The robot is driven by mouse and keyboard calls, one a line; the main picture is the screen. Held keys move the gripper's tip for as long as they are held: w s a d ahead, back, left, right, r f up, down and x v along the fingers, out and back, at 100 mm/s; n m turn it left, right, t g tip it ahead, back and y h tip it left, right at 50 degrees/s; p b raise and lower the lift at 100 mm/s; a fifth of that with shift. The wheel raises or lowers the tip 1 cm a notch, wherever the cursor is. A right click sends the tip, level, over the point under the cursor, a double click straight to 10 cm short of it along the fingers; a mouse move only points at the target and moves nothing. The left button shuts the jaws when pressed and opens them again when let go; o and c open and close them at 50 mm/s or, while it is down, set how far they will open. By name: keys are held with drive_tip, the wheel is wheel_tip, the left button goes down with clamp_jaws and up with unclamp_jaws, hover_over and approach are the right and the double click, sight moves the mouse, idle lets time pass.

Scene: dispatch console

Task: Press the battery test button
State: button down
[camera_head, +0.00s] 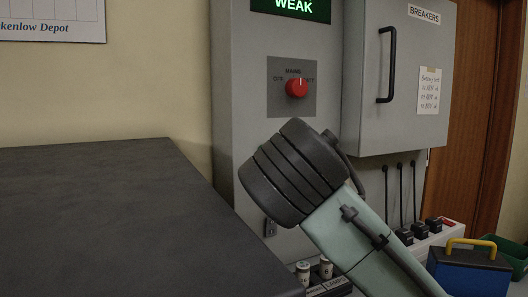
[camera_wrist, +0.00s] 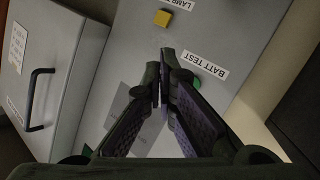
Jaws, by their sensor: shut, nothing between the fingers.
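In the wrist view a green button (camera_wrist: 196,83) shows in part on the grey panel, beside the "BATT TEST" label (camera_wrist: 206,67). My finger hides much of it. My gripper (camera_wrist: 164,52) is shut and empty, its fingertips in front of the panel and just left of the green button in the picture. I cannot tell whether the fingers touch the panel. In the head view my arm covers the lower panel, and neither the button nor my fingertips show. A lit sign (camera_head: 290,5) above reads "WEAK".
A yellow button (camera_wrist: 162,18) sits by the lamp test label. A red knob (camera_head: 296,88) is on the panel (camera_head: 240,100). The breaker cabinet (camera_head: 405,70) juts out at right. A dark desktop (camera_head: 110,215) fills the left. A blue box (camera_head: 468,272) stands lower right.

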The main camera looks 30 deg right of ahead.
drive_tip(key=w+p, duration=0.1)
drive_tip(key=w, duration=0.7)
drive_tip(key=shift+w+d, duration=0.25)
drive_tip(key=shift+w, duration=0.15)
drive_tip(key=shift+w, duration=0.1)
idle(1.0)
drive_tip(key=shift+w, duration=0.35)
drive_tip(key=shift+w, duration=0.4)
idle(0.6)
drive_tip(key=shift+s, duration=0.8)
drive_tip(key=shift+s, duration=0.15)
drive_tip(key=shift+s+a+b, duration=0.15)
drive_tip(key=shift+s+b, duration=0.6)
drive_tip(key=shift+s, duration=1.65)
drive_tip(key=shift+f, duration=0.1)
idle(0.9)
